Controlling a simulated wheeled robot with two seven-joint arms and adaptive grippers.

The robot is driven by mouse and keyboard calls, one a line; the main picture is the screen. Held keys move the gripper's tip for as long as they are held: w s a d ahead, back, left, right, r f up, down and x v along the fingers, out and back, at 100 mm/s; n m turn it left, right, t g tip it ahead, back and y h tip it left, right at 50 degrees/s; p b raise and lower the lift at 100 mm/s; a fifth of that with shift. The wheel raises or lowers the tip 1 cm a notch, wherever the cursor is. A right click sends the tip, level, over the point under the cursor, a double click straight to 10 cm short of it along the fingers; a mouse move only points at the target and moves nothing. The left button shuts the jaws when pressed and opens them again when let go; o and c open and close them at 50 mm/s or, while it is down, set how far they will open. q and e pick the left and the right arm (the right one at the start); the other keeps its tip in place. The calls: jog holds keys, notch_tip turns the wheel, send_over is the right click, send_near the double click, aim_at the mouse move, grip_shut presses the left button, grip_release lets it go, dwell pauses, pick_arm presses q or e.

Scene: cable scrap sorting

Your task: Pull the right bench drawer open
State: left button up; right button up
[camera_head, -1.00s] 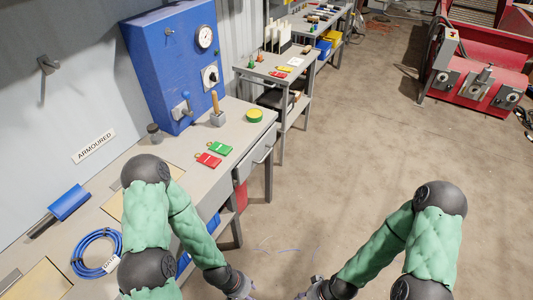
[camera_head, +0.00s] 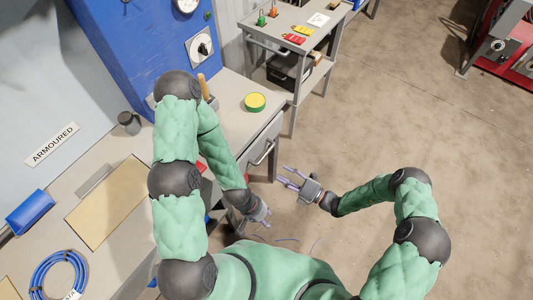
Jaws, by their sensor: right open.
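The right bench drawer (camera_head: 257,150) is the grey front under the bench top at its right end, with a curved bar handle (camera_head: 263,153). It looks closed. My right gripper (camera_head: 288,178) is open and empty, its fingers pointing left toward the drawer, a little to the right of and below the handle, apart from it. My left gripper (camera_head: 262,219) is lower, beside the bench front; its fingers are small and partly hidden, so its opening is unclear.
A blue panel (camera_head: 130,50) stands behind. A second grey table (camera_head: 290,45) stands beyond. Open floor (camera_head: 370,120) lies to the right.

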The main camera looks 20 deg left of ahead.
aim_at(266, 154)
jog(key=w+a+r, duration=0.1)
jog(key=w+a, duration=0.1)
jog(key=a, duration=0.1)
jog(key=w+a+r+m+t+b, duration=0.1)
jog(key=a, duration=0.2)
jog(key=w+a+r+m+t+b, duration=0.1)
jog(key=w+a, duration=0.1)
jog(key=a, duration=0.1)
jog(key=shift+w+a+r, duration=0.1)
jog(key=shift+w+a, duration=0.1)
jog(key=shift+w, duration=0.15)
grip_shut()
